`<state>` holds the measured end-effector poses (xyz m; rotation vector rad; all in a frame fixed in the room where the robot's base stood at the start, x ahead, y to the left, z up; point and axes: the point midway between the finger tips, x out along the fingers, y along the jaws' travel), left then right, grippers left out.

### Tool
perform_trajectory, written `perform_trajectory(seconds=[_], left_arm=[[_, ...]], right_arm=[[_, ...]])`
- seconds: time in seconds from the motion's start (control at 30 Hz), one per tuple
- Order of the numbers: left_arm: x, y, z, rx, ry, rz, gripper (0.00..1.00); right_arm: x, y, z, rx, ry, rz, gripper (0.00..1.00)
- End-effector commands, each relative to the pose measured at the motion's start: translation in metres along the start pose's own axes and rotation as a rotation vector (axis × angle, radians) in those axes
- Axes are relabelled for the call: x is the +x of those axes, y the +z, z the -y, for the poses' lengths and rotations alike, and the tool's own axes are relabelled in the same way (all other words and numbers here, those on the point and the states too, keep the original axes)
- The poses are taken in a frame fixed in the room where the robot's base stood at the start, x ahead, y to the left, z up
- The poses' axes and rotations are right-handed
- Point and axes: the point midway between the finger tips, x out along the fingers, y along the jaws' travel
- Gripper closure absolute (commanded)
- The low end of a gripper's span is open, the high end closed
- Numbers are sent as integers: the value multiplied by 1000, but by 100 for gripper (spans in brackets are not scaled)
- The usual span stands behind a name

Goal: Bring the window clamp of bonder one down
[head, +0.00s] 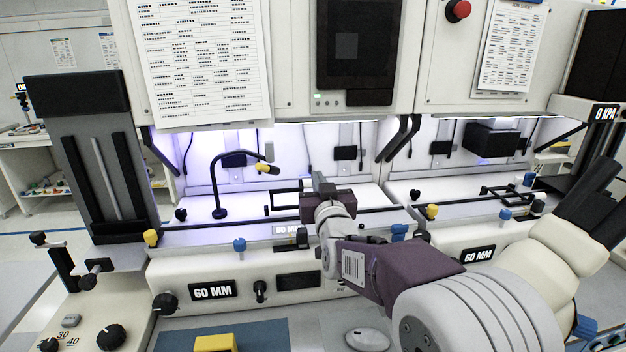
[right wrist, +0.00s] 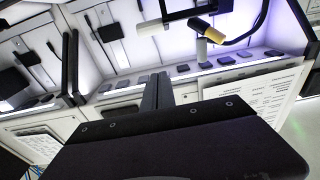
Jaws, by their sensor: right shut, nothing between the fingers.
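Two bonder bays stand side by side, and no number that I can read marks which is bonder one. In the left bay a dark rectangular frame (head: 287,192), possibly the window clamp, sits over the work surface. My right gripper (head: 321,182) reaches into this bay, beside the frame's right end, and hides part of what lies behind it. In the right wrist view its fingers (right wrist: 158,91) are together with nothing between them. I cannot tell whether they touch anything. A similar dark frame (head: 508,191) sits in the right bay. My left gripper is out of view.
A gooseneck lamp (head: 217,185) with a yellow-brown tip stands left of the gripper; it also shows in the right wrist view (right wrist: 201,24). Blue (head: 240,245) and yellow (head: 151,238) knobs line the front. A mouse (head: 367,339) and a yellow block (head: 215,342) lie below.

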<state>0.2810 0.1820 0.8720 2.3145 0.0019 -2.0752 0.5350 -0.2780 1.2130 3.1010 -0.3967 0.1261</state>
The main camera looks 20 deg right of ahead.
Motion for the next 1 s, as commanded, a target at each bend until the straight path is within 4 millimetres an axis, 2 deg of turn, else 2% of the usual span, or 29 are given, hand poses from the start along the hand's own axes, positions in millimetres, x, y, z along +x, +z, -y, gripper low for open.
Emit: perform_trajectory(seconds=[0.43, 0.47, 0.53, 0.7, 1.0], left_arm=[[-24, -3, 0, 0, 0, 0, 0], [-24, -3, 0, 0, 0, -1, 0], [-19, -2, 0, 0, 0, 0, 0], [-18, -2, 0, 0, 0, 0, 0], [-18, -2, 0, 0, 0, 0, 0]], right_arm=[[93, -1, 0, 0, 0, 4, 100], [96, 3, 0, 0, 0, 5, 100], [88, 19, 0, -1, -1, 8, 100], [81, 36, 0, 0, -1, 6, 100], [79, 39, 0, 0, -1, 3, 100]])
